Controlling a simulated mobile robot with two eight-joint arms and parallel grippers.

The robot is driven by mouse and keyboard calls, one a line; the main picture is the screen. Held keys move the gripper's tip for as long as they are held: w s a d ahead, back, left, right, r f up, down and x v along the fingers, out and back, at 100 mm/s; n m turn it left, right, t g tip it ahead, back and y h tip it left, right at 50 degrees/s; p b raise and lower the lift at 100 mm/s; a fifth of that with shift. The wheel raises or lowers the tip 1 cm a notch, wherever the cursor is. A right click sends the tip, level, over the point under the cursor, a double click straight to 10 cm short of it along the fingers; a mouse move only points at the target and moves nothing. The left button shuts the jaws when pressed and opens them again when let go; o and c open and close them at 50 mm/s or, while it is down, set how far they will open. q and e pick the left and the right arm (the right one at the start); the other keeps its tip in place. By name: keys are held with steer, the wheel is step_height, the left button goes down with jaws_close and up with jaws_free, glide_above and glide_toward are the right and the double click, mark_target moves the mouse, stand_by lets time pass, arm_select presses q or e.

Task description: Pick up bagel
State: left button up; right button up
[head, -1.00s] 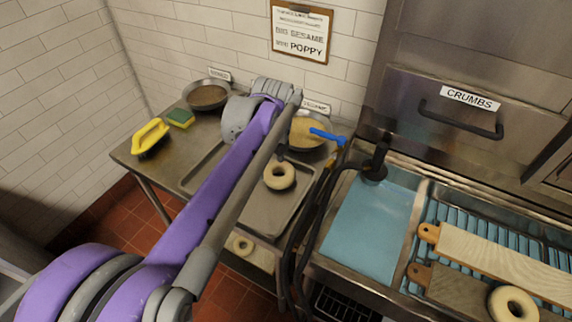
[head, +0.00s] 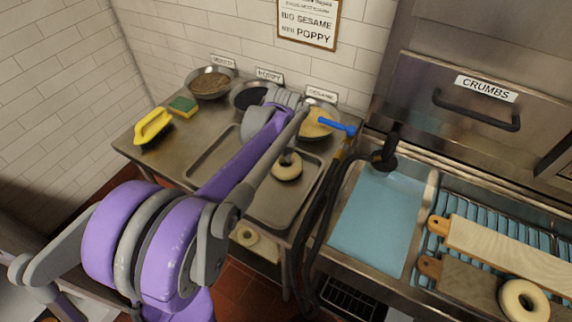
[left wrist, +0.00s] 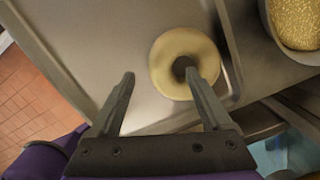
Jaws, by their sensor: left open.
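A pale ring-shaped bagel (head: 286,172) lies on a metal tray (head: 262,212) on the steel table. In the left wrist view the bagel (left wrist: 165,55) lies flat on the tray, near its right side. My left gripper (left wrist: 158,76) is open and empty. Its right fingertip appears over the bagel's hole and its left fingertip is over bare tray, left of the bagel. In the head view my left arm reaches over the table and hides part of the tray. My right gripper is in neither view.
Bowls of seeds (head: 209,84) line the wall, one golden sesame bowl (head: 312,125) near the tray. A blue-handled sprayer hose (head: 335,128) stands right of the tray, beside a blue water basin (head: 380,222).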

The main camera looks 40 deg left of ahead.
arm_select(q)
steer(key=shift+a+f, duration=0.2)
steer(key=shift+f, duration=1)
jaws_close()
